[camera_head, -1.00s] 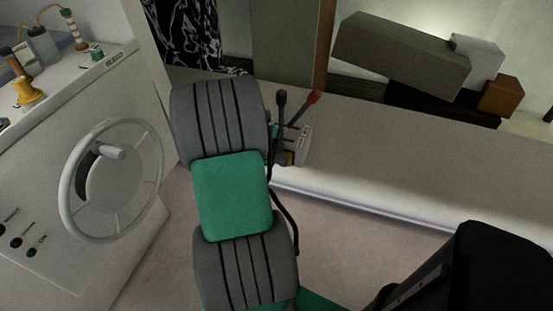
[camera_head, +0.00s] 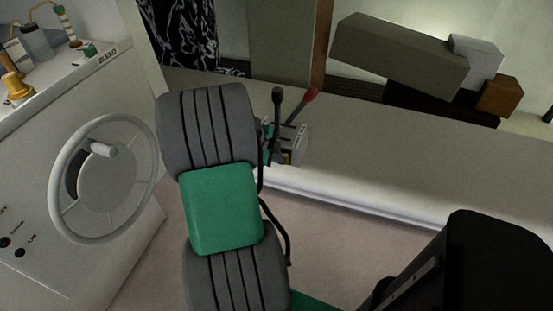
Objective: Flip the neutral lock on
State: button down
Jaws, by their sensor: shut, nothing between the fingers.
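A grey control box (camera_head: 299,142) is mounted near the left part of the long pale ledge. A lever with a black knob (camera_head: 277,96) and a lever with a red knob (camera_head: 310,95) rise from it. Small green and yellow parts show at its left side, too small to make out; I cannot tell which part is the neutral lock or how it is set. The box's left side is partly hidden behind a grey and green padded form. My gripper's fingers are not in view; a black shape (camera_head: 490,260), probably part of me, fills the lower right corner.
A white console with a steering wheel (camera_head: 103,180) is at left. The pale ledge (camera_head: 400,155) extends right, with boxes (camera_head: 400,55) behind.

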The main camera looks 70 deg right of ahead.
jog(key=shift+w+d+r, duration=0.1)
jog(key=shift+r, duration=0.7)
jog(key=s+a+v, duration=0.1)
jog(key=v, duration=1.2)
jog(key=shift+s+a+f+p, duration=0.2)
jog(key=shift+a+f+p, duration=0.05)
jog(key=shift+a+p, duration=0.2)
